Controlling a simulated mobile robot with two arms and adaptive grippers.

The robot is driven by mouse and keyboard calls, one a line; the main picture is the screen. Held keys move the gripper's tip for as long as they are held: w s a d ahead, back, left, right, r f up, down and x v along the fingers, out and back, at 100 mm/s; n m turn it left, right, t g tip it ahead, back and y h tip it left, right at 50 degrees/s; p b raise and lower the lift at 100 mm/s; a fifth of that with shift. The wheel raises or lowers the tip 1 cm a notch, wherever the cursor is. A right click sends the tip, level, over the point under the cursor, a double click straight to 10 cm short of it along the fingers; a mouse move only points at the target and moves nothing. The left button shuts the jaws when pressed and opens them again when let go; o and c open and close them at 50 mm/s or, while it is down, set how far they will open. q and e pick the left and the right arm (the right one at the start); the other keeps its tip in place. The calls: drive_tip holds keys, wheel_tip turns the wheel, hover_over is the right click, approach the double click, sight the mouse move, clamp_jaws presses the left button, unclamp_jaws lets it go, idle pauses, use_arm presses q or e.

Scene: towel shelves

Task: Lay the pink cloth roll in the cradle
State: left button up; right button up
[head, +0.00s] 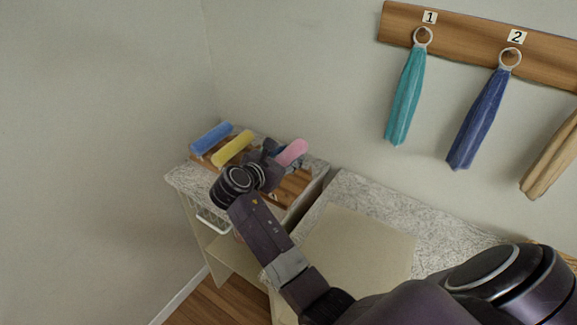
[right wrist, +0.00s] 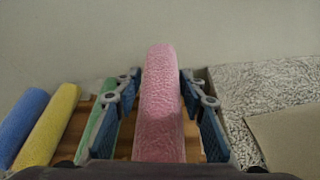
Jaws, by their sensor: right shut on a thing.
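The pink cloth roll (head: 292,152) is held in my right gripper (head: 279,155), above the wooden rack on the countertop. In the right wrist view the pink roll (right wrist: 160,105) stands between the two blue-padded fingers of my right gripper (right wrist: 158,90), which is shut on it. The wooden rack (head: 293,190) shows bare at its right end. My gripper and wrist hide its middle, and I cannot make out the cradle itself or whether the roll touches it. My left gripper is not in view.
A blue roll (head: 211,138) and a yellow roll (head: 233,148) lie on the rack's left part. A green roll (right wrist: 97,115) shows beside my left-hand finger in the right wrist view. Hanging towels (head: 405,97) are on the wall.

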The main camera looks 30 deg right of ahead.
drive_tip(key=shift+f, duration=2.05)
drive_tip(key=shift+f, duration=0.15)
drive_tip(key=shift+f, duration=0.25)
drive_tip(key=o, duration=1.2)
drive_tip(key=shift+f, duration=0.1)
drive_tip(key=shift+c, duration=0.2)
